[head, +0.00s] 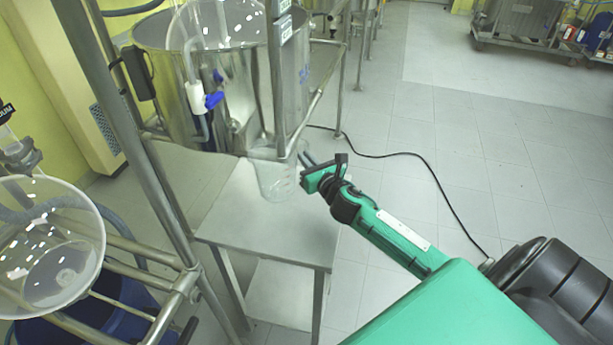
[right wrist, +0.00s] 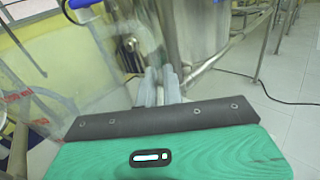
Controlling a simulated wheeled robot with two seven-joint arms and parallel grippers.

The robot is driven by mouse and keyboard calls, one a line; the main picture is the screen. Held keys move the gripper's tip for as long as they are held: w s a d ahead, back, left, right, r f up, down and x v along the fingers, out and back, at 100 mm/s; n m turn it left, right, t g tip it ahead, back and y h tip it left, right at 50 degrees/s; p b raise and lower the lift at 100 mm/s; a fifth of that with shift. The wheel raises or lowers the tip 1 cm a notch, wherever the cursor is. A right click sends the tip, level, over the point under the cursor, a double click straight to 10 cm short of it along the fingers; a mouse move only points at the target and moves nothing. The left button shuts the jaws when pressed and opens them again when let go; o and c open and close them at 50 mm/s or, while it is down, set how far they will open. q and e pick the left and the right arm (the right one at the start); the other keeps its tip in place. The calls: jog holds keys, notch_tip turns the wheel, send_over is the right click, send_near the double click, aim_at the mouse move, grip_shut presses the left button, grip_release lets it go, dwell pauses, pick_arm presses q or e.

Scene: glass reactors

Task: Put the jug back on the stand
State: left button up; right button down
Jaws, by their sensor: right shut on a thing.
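The clear jug (head: 274,180) appears over the back right part of the metal stand (head: 265,228) in the head view, roughly upright. I cannot tell whether its base touches the stand's top. My right gripper (head: 306,160) comes in from the right and is shut on the jug at its right side. In the right wrist view, the jug's see-through wall (right wrist: 85,75) fills much of the left, and the fingers of my right gripper (right wrist: 160,82) are close together against it. My left gripper is not in view.
A large steel vessel (head: 235,95) with a blue-handled valve (head: 213,99) stands behind the stand. A metal frame post (head: 279,80) rises close behind the jug. A glass vessel (head: 45,245) is at the left. A black cable (head: 430,175) lies on the open floor at right.

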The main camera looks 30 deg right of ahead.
jog(key=shift+f, duration=0.85)
notch_tip(320, 180, down, 4)
jog(key=shift+r+b, duration=0.25)
jog(key=shift+b, duration=0.15)
jog(key=shift+f, duration=0.3)
jog(key=c, duration=1.5)
grip_release()
jog(key=shift+c, duration=0.2)
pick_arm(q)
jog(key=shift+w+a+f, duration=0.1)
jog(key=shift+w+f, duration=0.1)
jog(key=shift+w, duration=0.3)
